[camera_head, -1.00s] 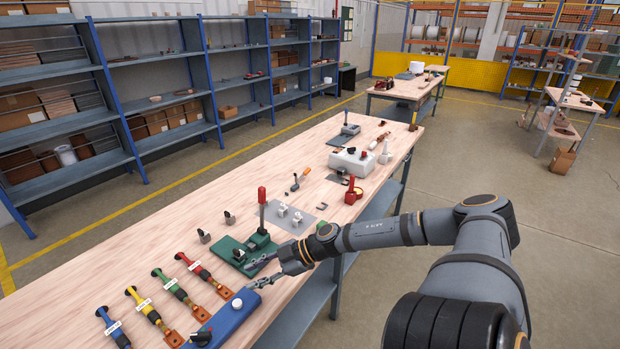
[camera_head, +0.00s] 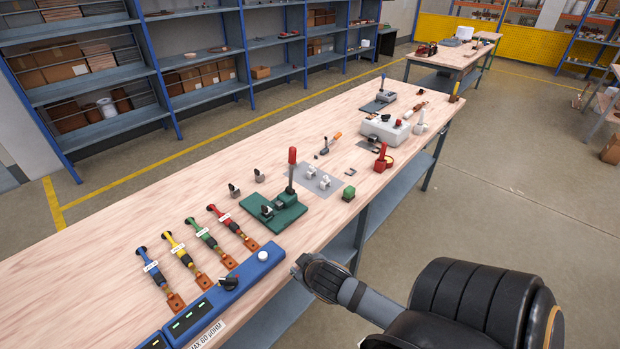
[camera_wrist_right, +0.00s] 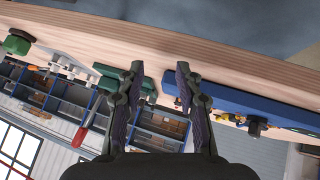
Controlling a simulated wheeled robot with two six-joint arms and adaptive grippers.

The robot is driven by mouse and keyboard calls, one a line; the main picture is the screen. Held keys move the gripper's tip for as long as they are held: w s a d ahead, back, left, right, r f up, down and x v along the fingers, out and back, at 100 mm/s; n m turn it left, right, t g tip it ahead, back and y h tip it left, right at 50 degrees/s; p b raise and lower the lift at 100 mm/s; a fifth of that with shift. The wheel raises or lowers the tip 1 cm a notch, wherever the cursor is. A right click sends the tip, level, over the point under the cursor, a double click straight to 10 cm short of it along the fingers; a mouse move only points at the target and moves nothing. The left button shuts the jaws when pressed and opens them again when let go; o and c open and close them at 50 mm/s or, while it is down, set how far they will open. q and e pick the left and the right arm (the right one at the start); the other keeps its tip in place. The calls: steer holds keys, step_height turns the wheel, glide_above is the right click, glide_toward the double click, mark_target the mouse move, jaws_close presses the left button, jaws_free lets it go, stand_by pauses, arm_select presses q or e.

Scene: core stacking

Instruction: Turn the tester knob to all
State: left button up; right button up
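The blue tester (camera_head: 232,288) lies along the table's front edge at the lower left of the head view. The knob's setting is too small to read. My right gripper (camera_head: 299,267) is at the table edge, to the right of the tester's button end and apart from the knob. My left gripper is not in view.
Several coloured-handled probes (camera_head: 203,235) lie behind the tester. A green base with a red-handled lever (camera_head: 290,175) stands beyond its button end. A grey mat (camera_head: 316,181) with small white parts and a white box (camera_head: 386,130) are farther along. The table's left part is clear.

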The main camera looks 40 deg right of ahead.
steer(key=s+a+f+g, duration=0.1)
steer(key=s+f, duration=0.1)
steer(key=f, duration=0.5)
steer(key=s+a+f+g+y+b, duration=0.1)
steer(key=s+a+f+g, duration=0.1)
steer(key=f, duration=0.4)
steer(key=s+a+f+g+b, duration=0.1)
steer(key=s+f+g, duration=0.1)
steer(key=s+f, duration=0.2)
steer(key=shift+a+f+y, duration=0.35)
steer(key=shift+f+y, duration=0.05)
steer(key=shift+f, duration=1.45)
